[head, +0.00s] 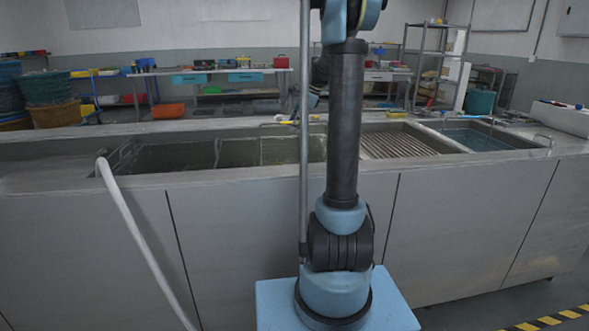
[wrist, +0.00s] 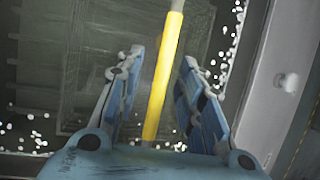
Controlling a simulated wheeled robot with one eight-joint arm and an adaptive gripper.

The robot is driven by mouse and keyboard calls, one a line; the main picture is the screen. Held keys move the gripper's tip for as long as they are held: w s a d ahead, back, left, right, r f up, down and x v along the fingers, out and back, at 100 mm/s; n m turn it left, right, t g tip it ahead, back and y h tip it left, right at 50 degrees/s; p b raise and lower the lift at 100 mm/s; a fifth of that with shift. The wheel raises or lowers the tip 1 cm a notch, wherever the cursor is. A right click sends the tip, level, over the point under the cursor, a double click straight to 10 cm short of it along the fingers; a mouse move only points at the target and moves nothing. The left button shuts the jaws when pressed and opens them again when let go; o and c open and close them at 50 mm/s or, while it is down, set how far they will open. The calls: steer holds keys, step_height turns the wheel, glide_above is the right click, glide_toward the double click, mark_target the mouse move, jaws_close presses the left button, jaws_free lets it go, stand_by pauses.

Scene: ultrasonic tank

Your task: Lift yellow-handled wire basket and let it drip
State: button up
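The yellow handle (wrist: 163,75) of the wire basket runs lengthwise between the two fingers of my gripper (wrist: 164,58) in the wrist view. The fingers are spread apart, with a visible gap on each side of the handle. Below them, the dim mesh of the basket (wrist: 88,92) shows in the dark tank, with white bubbles around its edges. In the head view, my arm hides most of the gripper, and the basket is hard to make out in the tank (head: 180,157).
Right of the tank are a slatted drain area (head: 400,142) and a basin of bluish water (head: 475,138). A white hose (head: 135,230) hangs over the counter front at left.

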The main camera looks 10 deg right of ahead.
steer(key=shift+f, duration=0.15)
steer(key=shift+c, duration=0.4)
jaws_close()
step_height(320, 180, up, 29)
steer(key=shift+f, duration=0.2)
stand_by(0.6)
